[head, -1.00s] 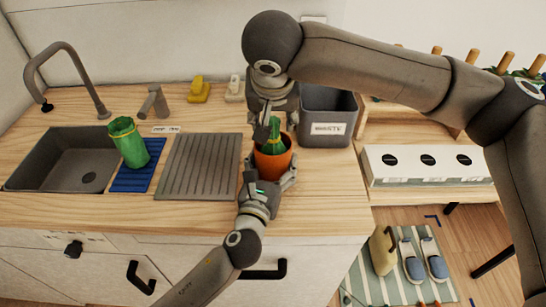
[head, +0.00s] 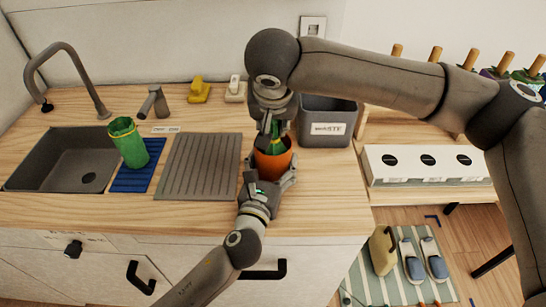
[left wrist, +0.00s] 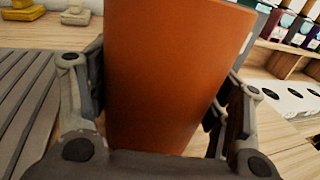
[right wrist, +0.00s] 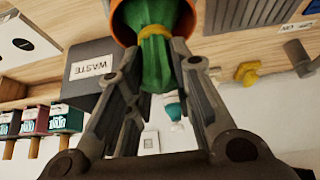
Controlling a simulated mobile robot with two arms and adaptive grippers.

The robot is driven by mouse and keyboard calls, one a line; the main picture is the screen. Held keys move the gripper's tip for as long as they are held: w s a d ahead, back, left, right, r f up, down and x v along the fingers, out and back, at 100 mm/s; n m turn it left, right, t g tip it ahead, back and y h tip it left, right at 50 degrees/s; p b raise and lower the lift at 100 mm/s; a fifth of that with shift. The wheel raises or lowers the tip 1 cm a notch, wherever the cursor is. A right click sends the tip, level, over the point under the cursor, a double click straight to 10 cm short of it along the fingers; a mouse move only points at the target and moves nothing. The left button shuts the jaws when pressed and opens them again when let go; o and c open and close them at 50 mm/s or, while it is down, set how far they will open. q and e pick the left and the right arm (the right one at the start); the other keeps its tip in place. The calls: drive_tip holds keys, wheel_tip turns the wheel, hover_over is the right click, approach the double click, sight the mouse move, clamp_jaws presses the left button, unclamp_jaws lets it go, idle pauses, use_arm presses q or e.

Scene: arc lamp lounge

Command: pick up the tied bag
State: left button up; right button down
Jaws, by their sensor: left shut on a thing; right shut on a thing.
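The tied bag (head: 277,134) is green and stands in an orange pot (head: 273,165) on the counter. In the right wrist view, the bag (right wrist: 157,62) shows a yellow tie around its neck, with the pot's rim (right wrist: 124,27) beside it. My right gripper (head: 268,135) comes from above and is shut on the bag's gathered top, beyond the tie. My left gripper (head: 268,182) is shut around the pot's outside; in the left wrist view, the pot (left wrist: 165,75) fills the space between the fingers. The bag's lower part is hidden inside the pot.
A grey waste bin (head: 328,121) stands right behind the pot. A ribbed grey drainer (head: 199,166), a green container (head: 129,143) on a blue mat (head: 132,180) and a sink (head: 65,160) lie to the left. A white box (head: 428,165) is on the right shelf.

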wheel_tip(320, 180, up, 18)
idle(0.6)
use_arm(q)
drive_tip(key=o, duration=1.3)
